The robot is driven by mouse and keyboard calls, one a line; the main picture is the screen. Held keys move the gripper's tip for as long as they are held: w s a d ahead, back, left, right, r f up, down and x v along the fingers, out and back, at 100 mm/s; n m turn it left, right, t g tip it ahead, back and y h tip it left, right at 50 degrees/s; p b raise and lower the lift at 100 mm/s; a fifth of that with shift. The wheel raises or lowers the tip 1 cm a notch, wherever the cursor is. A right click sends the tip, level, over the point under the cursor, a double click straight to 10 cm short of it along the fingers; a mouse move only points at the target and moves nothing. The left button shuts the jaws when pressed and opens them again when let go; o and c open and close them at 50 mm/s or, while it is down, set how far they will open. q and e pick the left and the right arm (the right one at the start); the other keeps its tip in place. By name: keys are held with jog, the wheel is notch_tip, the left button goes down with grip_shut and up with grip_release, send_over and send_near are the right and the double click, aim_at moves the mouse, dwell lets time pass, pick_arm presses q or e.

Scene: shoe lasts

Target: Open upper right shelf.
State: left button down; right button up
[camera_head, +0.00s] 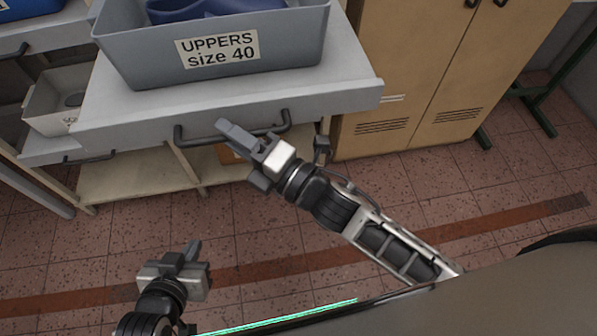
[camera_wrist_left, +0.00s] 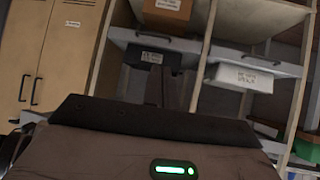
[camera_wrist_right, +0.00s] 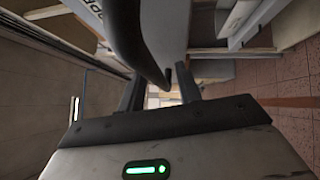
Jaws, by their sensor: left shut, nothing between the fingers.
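The grey upper shelf drawer (camera_head: 230,105) carries a grey bin (camera_head: 270,70) labelled "UPPERS size 40". Its front has a dark bar handle (camera_head: 195,142). My right gripper (camera_head: 240,135) is at this handle, with its fingers overlapping the bar in the head view. In the right wrist view the fingers are apart, and the dark curved handle (camera_wrist_right: 125,35) reaches down between them. Whether they touch it I cannot tell. My left gripper (camera_head: 188,252) is shut and empty, low over the floor, away from the shelves.
A tan cabinet (camera_head: 400,75) stands right of the drawer. A white box (camera_head: 45,105) sits on a lower drawer at the left. A wooden bottom shelf (camera_head: 130,180) lies beneath. Open tiled floor (camera_head: 100,235) with a reddish stripe lies in front.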

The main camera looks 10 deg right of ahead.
jog(key=b+v, duration=0.3)
jog(key=v, duration=1.2)
jog(key=shift+d, duration=0.1)
jog(key=d+f+m+g+h, duration=0.2)
jog(key=f+m+h, duration=0.3)
jog(key=f+m, duration=0.3)
jog(key=d+f+m+g+h, duration=0.2)
jog(key=f+m, duration=0.6)
jog(key=m, duration=0.9)
jog(key=d+h, duration=0.2)
jog(key=h, duration=0.1)
jog(key=shift+w+f+m, duration=0.3)
jog(key=shift+w, duration=0.05)
